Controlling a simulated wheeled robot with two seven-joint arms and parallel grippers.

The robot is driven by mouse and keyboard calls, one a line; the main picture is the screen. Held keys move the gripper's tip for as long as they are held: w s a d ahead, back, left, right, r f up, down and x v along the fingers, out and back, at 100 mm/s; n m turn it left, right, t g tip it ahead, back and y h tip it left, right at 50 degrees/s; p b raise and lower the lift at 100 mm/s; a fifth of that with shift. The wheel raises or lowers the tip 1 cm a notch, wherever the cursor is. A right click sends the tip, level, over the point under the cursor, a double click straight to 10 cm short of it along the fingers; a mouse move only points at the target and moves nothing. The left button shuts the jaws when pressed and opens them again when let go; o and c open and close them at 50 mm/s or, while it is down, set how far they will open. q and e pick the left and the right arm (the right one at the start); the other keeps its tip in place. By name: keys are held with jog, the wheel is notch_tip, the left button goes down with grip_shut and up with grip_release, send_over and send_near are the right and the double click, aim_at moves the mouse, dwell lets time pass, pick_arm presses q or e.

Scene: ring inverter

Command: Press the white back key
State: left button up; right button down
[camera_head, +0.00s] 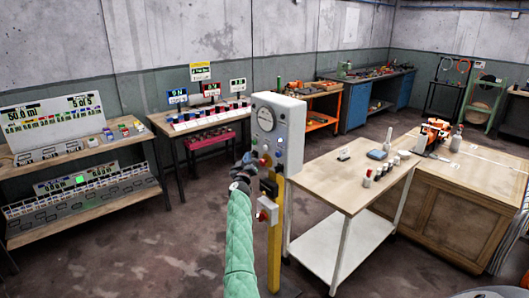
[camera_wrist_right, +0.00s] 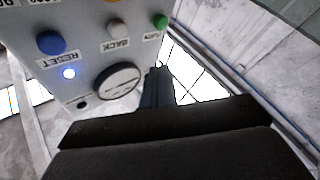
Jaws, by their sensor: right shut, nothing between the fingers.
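The white back key (camera_wrist_right: 117,29) sits on the grey panel (camera_wrist_right: 90,20) in the right wrist view, above the label BACK. A blue key (camera_wrist_right: 51,42) labelled RESET is to its left and a green key (camera_wrist_right: 160,21) to its right. In the head view, the right gripper (camera_head: 246,165) is at the left side of the grey control box (camera_head: 290,110); the back key cannot be made out there. My left gripper is out of view.
The box stands on a yellow post (camera_head: 275,245) with a smaller red-button box (camera_head: 266,211) lower down. A wooden-topped table (camera_head: 325,180) stands close on the right. A bench (camera_head: 160,122) with displays is behind on the left.

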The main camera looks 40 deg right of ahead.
aim_at(265, 148)
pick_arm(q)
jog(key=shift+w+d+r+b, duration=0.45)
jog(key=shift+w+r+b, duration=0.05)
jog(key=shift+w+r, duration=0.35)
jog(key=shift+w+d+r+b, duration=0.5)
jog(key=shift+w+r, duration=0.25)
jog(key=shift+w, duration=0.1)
pick_arm(e)
jog(key=d, duration=0.6)
jog(key=shift+w+d, duration=0.2)
jog(key=shift+w, duration=0.1)
jog(key=shift+d, duration=0.1)
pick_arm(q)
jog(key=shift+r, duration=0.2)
pick_arm(e)
jog(key=shift+d, duration=0.35)
